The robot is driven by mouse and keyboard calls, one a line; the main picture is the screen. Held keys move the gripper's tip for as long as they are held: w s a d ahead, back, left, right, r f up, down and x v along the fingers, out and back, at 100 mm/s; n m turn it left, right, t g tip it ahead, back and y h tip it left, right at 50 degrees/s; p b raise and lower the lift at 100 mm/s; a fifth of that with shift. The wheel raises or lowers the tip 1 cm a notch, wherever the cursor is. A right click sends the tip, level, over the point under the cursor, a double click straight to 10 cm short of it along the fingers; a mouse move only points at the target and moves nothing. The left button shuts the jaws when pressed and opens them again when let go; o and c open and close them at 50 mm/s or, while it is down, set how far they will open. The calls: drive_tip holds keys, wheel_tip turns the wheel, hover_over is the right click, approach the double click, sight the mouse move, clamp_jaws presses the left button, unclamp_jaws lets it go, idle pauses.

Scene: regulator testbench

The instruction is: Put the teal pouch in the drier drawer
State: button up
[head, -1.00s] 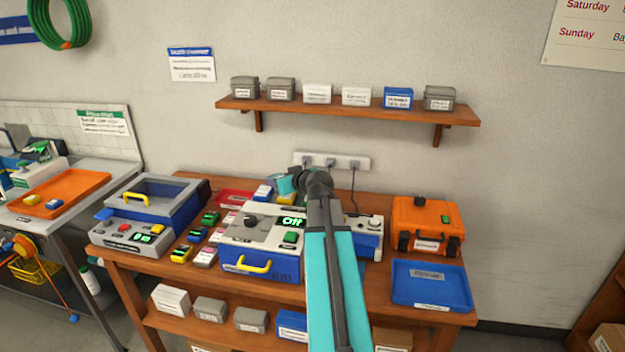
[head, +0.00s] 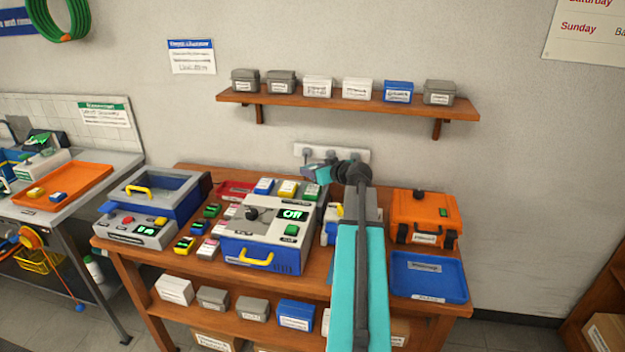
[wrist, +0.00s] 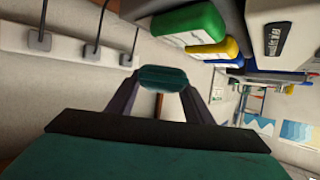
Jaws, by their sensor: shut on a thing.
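My gripper (wrist: 162,92) is shut on a small dark teal thing, which looks like the teal pouch (wrist: 162,78), held between the fingertips in the wrist view. The middle machine (head: 262,225) reads "Off" and has a blue front with a yellow handle (head: 256,259), seemingly shut. I cannot tell which holds the drier drawer.
Blue, yellow and green blocks (head: 288,188) stand by the middle machine's back edge. An orange case (head: 424,217) and a blue tray (head: 428,278) are on the right of the bench. A shelf (head: 345,108) with several small boxes hangs above. Cords hang from the sockets (wrist: 40,40).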

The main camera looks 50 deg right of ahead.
drive_tip(key=shift+f+p, duration=0.75)
drive_tip(key=shift+f, duration=0.95)
drive_tip(key=shift+f, duration=0.15)
drive_tip(key=o, duration=1.5)
drive_tip(key=shift+c, duration=0.2)
drive_tip(key=shift+s+a+r, duration=0.2)
drive_tip(key=shift+s+r, duration=0.1)
drive_tip(key=shift+s, duration=0.35)
drive_tip(key=b+v, duration=0.3)
drive_tip(key=v, duration=0.7)
drive_tip(key=shift+s+r, duration=0.2)
drive_tip(key=shift+s, duration=0.1)
drive_tip(key=shift+o, duration=0.5)
